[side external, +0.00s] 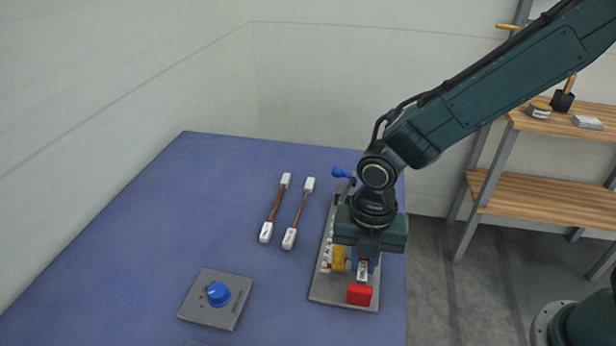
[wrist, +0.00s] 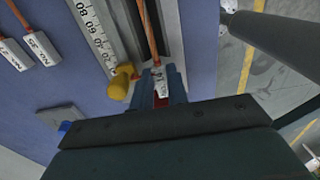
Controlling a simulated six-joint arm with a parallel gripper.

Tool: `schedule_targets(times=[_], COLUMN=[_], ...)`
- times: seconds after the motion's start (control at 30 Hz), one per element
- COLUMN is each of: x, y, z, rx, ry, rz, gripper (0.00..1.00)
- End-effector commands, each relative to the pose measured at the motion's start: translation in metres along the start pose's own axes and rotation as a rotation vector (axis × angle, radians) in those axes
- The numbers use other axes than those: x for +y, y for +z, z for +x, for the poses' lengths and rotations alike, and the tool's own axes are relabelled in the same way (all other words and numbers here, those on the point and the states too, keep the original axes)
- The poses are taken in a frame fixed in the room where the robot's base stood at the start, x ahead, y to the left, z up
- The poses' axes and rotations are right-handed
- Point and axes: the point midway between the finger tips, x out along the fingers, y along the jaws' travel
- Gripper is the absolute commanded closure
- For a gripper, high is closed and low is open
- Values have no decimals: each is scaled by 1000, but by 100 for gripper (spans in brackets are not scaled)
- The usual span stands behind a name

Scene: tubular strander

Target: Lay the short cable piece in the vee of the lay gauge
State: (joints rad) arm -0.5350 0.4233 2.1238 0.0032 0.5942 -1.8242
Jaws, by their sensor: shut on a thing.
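My gripper (side external: 365,262) points down over the near end of the lay gauge (side external: 320,288) and is shut on a cable piece's white tagged end (side external: 362,272). In the wrist view my gripper (wrist: 163,85) has the white end (wrist: 162,92) between its fingers, and the copper-coloured cable (wrist: 152,35) runs away along the gauge's grey channel. I cannot tell whether it touches the vee or hangs just above. The gauge has a white number scale (wrist: 96,35), a yellow piece (side external: 339,257) and a red block (side external: 359,295) at its near end. My gripper hides much of the gauge.
Two more cable pieces with white ends (side external: 275,208) (side external: 299,214) lie left of the gauge on the blue table (side external: 150,230). A grey box with a blue knob (side external: 218,294) sits at the front. A blue ball-ended handle (side external: 341,172) stands at the gauge's far end.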

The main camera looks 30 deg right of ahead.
Motion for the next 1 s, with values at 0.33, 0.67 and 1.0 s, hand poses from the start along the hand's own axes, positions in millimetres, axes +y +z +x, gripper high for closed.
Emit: schedule_targets(times=[0.33,0.67,1.0], x=[0,1,2], y=[0,0,0], z=[0,-2,-28], rx=[0,0,-2], ry=[0,3,9], rz=[0,-1,-1], gripper=[59,59,59])
